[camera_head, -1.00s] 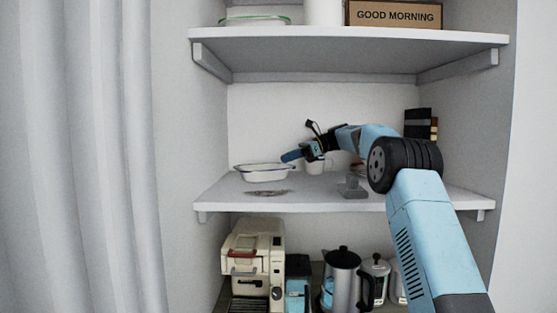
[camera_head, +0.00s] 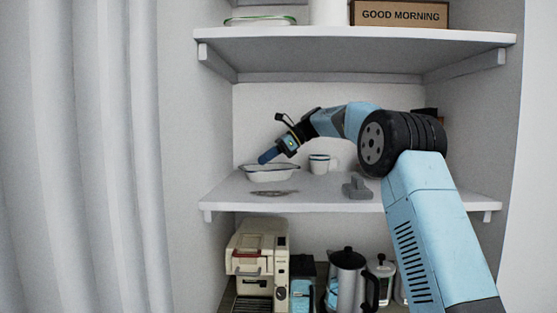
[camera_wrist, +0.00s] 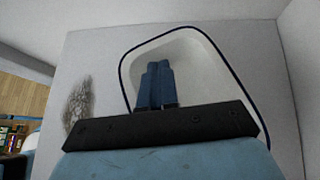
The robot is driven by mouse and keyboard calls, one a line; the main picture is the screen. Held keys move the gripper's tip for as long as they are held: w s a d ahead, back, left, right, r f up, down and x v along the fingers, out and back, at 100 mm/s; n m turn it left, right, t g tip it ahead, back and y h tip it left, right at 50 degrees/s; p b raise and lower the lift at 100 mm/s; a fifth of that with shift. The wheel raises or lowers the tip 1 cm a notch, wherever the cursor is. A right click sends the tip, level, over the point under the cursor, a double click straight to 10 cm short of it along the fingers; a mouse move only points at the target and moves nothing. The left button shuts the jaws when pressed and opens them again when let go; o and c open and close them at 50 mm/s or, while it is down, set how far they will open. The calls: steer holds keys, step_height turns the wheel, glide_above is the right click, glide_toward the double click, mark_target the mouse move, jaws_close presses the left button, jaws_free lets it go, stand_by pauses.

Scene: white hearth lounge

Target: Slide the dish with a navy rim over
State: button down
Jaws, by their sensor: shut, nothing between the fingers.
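The white dish with a navy rim (camera_head: 270,174) sits at the left of the middle shelf (camera_head: 320,197). In the wrist view the dish (camera_wrist: 215,62) lies under my fingers, its dark rim curving around them. My gripper (camera_head: 266,157) is shut and empty, pointing down and left at the dish's back part. In the wrist view my gripper's blue fingertips (camera_wrist: 157,68) are together and appear over the dish's inside. I cannot tell whether they touch it. Part of the dish is hidden behind my gripper in the wrist view.
A white mug with a dark rim (camera_head: 319,164) stands right of the dish. A grey object (camera_head: 356,187) lies farther right. A flat, mottled grey item (camera_head: 272,193) lies in front of the dish. The left wall is close to the dish.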

mark_target(245, 169)
steer(key=a, duration=0.4)
steer(key=shift+s+a, duration=0.15)
steer(key=shift+s, duration=0.1)
steer(key=shift+a+f, duration=0.1)
steer(key=shift+f, duration=0.75)
